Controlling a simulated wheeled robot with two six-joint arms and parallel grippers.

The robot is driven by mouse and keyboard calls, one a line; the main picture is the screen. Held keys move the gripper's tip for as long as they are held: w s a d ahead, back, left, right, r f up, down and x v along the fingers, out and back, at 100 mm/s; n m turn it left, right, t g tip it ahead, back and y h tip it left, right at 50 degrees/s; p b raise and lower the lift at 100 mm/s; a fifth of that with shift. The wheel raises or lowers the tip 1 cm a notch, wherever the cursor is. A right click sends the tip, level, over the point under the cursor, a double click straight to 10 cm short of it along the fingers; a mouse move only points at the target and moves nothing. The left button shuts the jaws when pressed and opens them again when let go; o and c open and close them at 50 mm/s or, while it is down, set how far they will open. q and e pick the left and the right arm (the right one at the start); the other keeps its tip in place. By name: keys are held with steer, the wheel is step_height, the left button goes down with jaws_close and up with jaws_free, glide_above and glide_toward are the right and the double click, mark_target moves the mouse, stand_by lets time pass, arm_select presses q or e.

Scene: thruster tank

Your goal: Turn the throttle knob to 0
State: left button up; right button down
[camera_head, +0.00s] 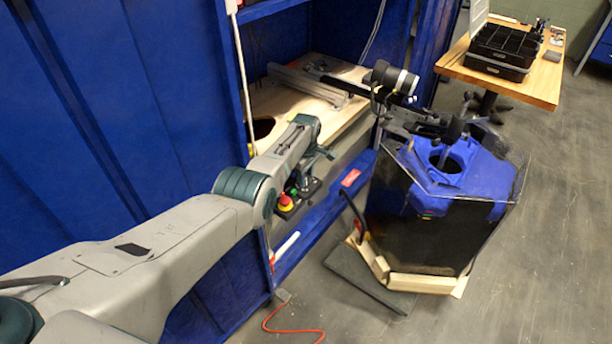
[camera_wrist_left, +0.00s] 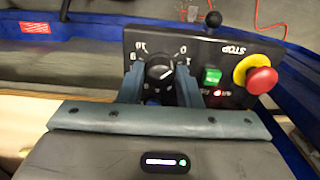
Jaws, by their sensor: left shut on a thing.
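The throttle knob (camera_wrist_left: 160,72) is black and round with a pale pointer mark, set on a black control panel (camera_wrist_left: 222,49) with a printed number scale. My left gripper (camera_wrist_left: 160,80) has one finger on each side of the knob and is shut on it. In the wrist view the pointer seems to lie toward the upper right, near the 0 print; its exact setting is hard to read. In the head view my left gripper (camera_head: 304,178) reaches the panel, and the arm hides the knob. My right gripper is not in view.
Beside the knob are a green button (camera_wrist_left: 211,75) and a red stop button (camera_wrist_left: 262,80) on a yellow base. A black ball-topped lever (camera_wrist_left: 213,19) stands at the panel's edge. A dark tank (camera_head: 420,235) stands right of the blue cabinet.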

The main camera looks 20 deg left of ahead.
arm_select(q)
steer(key=o, duration=1)
steer(key=shift+w+r, duration=0.1)
steer(key=shift+r, duration=0.5)
step_height(320, 180, up, 10)
steer(key=shift+f+p, duration=0.15)
steer(key=shift+p, duration=0.3)
